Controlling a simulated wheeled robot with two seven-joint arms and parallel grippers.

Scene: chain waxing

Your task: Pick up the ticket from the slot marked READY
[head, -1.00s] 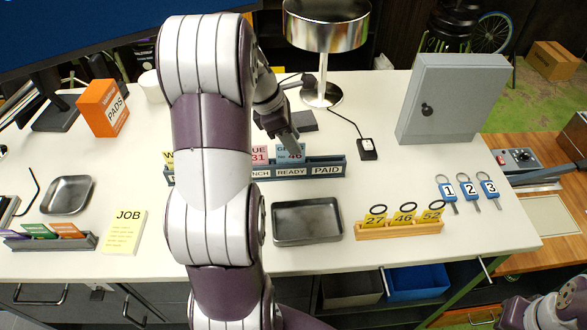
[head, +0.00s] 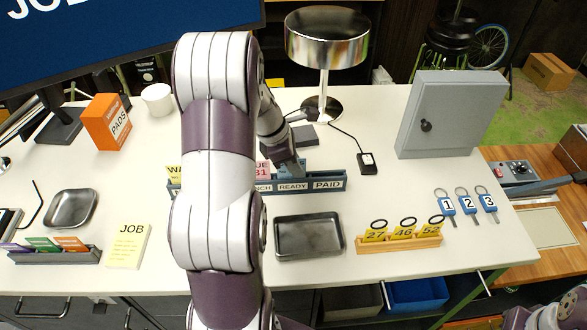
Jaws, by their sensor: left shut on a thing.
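The ticket rack (head: 328,185) is a long dark blue-grey holder with labelled slots; READY and PAID are readable, and my left arm covers part of it. A blue ticket (head: 282,170) stands in the READY slot, mostly hidden by my left gripper. My left gripper (head: 293,170) is down at the READY slot and shut on this ticket. A pink ticket (head: 263,170) marked 31 stands in the slot to the left. A yellow ticket (head: 174,174) shows at the rack's left end. My right gripper is not in view; only part of my right arm shows at the lower right.
A chrome lamp (head: 327,40) stands behind the rack. A metal tray (head: 308,258) lies in front of it, beside a wooden tag holder (head: 400,243). A grey cabinet (head: 450,115) and keys (head: 467,202) are at the right. A JOB pad (head: 127,247) lies left.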

